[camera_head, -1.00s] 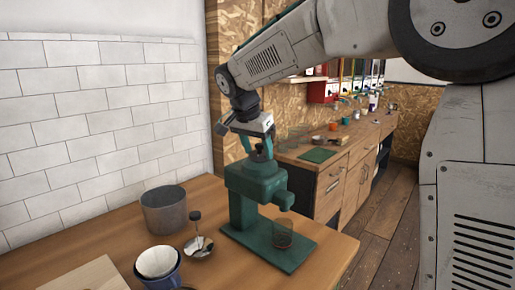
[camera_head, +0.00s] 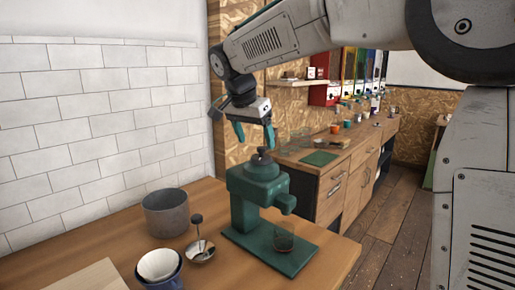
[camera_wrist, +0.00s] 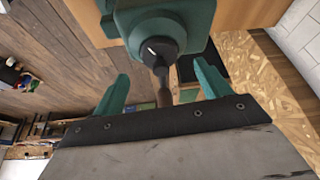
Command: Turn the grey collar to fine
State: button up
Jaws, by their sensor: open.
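The green grinder (camera_head: 260,195) stands upright on the wooden table. The dark grey collar (camera_head: 262,160) sits on top of it, with a small knob above. In the wrist view the collar (camera_wrist: 158,50) shows between and beyond the finger tips, against the green body (camera_wrist: 180,18). I cannot read any fine or coarse mark. My gripper (camera_head: 255,137) is above the collar, its green fingers spread and empty, apart from it. The fingers also show in the wrist view (camera_wrist: 161,78).
On the table (camera_head: 215,275) are a grey pot (camera_head: 166,213), a metal dish with a dark-knobbed tool (camera_head: 200,250), a white bowl in a blue one (camera_head: 158,265) and a pale board (camera_head: 95,280). A tiled wall (camera_head: 90,120) rises behind. A long counter (camera_head: 340,165) stands behind right.

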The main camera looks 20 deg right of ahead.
jog(key=v, duration=0.2)
jog(key=shift+s+a+r, duration=0.15)
jog(key=shift+r, duration=0.15)
jog(key=s+d+f+n+y, duration=0.1)
jog(key=s+f, duration=0.4)
jog(key=s, duration=0.6)
jog(key=s+d+f+n+y, duration=0.1)
jog(key=s+d+f+n, duration=0.2)
jog(key=s, duration=0.9)
jog(key=s+d+f+n+g+y, duration=0.1)
jog(key=s+f+n, duration=0.5)
jog(key=s, duration=0.6)
jog(key=shift+s+d+f+n+y, duration=0.2)
jog(key=shift+d+f+n+y, duration=0.1)
jog(key=shift+d+f, duration=0.45)
